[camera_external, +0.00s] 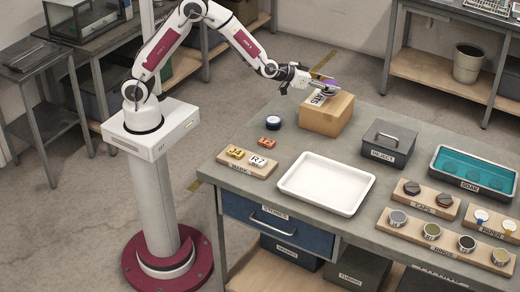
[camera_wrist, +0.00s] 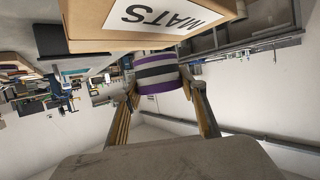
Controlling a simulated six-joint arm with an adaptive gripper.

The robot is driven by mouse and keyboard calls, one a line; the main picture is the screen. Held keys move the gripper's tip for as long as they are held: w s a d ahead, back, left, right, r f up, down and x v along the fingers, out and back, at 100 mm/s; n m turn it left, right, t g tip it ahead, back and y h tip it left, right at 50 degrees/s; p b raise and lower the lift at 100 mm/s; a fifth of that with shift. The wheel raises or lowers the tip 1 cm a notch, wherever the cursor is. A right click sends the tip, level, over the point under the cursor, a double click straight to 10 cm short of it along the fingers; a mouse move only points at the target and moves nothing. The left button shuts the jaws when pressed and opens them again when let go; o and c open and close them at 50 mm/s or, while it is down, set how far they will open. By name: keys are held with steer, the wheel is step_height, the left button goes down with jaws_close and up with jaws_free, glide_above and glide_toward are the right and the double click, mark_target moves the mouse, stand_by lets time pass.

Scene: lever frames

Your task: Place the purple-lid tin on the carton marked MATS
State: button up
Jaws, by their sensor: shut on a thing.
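The purple-lid tin (camera_wrist: 158,76), banded in purple, black and white, sits between the fingers of my gripper (camera_wrist: 160,100) in the wrist view. My gripper (camera_external: 318,83) is shut on it. In the outside view a bit of its purple lid (camera_external: 331,84) shows just beyond the fingers, over the carton; the rest is hidden. The brown carton (camera_external: 327,118) stands at the back left of the bench, with a white MATS label under the fingers. The carton's edge (camera_wrist: 100,46) is close to the tin in the wrist view. I cannot tell whether they touch.
A white tray (camera_external: 325,184), a grey REJECT box (camera_external: 389,144), a teal-lined SOAK tray (camera_external: 473,172) and labelled wooden racks (camera_external: 418,199) fill the front and right.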

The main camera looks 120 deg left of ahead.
steer(key=shift+f, duration=1.35)
steer(key=shift+f, duration=0.15)
steer(key=o, duration=1.2)
steer(key=shift+c, duration=0.2)
steer(key=shift+s+d+r, duration=0.25)
steer(key=shift+d+r, duration=0.05)
steer(key=shift+r, duration=0.05)
steer(key=v, duration=1.1)
steer(key=shift+s, duration=0.1)
steer(key=shift+d, duration=0.1)
